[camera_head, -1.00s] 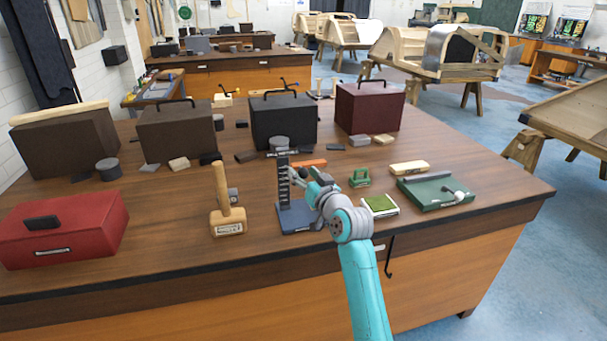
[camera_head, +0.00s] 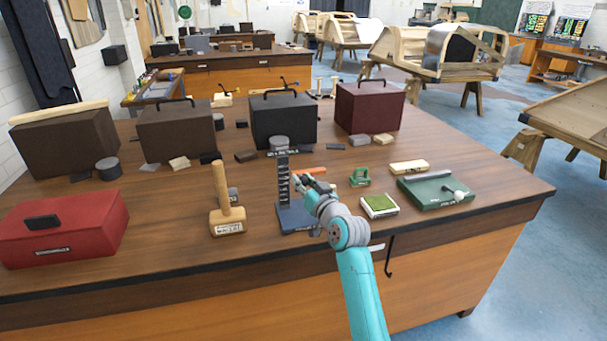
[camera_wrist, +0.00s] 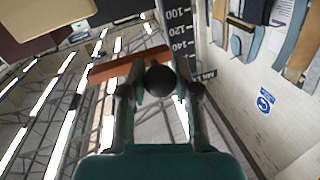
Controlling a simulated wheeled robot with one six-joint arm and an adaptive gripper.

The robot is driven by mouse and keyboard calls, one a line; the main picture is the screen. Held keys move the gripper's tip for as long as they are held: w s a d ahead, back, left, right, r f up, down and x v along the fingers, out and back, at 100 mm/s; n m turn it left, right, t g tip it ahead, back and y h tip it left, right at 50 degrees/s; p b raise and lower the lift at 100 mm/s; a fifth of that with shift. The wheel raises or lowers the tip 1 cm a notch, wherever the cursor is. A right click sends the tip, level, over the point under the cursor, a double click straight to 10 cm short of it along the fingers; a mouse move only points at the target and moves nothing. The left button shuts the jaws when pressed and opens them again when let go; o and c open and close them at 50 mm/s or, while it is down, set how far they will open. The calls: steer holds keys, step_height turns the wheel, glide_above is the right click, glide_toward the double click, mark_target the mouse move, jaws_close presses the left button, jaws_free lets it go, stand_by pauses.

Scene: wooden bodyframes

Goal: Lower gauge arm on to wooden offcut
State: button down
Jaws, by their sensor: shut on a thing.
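The height gauge has a blue base (camera_head: 296,216) and an upright dark column (camera_head: 283,178) with pale marks, near the middle of the bench. In the wrist view its scale (camera_wrist: 179,30) shows numbers. An orange-brown bar (camera_head: 313,170) beside the column appears to be the gauge arm; it also shows in the wrist view (camera_wrist: 110,70). My gripper (camera_head: 308,181) is at the right of the column. In the wrist view my gripper (camera_wrist: 160,85) is shut on a dark round knob (camera_wrist: 160,80) in front of the bar. I cannot make out a wooden offcut under the arm.
A wooden mallet (camera_head: 222,200) stands left of the gauge. A green-topped block (camera_head: 379,205), a small green object (camera_head: 359,177) and a green board (camera_head: 435,190) lie to the right. A black case (camera_head: 283,120) stands behind.

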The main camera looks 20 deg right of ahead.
step_height(320, 180, down, 6)
steer(key=shift+r, duration=0.2)
steer(key=c, duration=0.8)
jaws_free()
steer(key=s, duration=0.4)
steer(key=s+d, duration=0.1)
steer(key=s, duration=0.3)
steer(key=s+d, duration=0.1)
steer(key=s, duration=0.2)
steer(key=shift+s+d, duration=0.15)
steer(key=shift+s, duration=0.25)
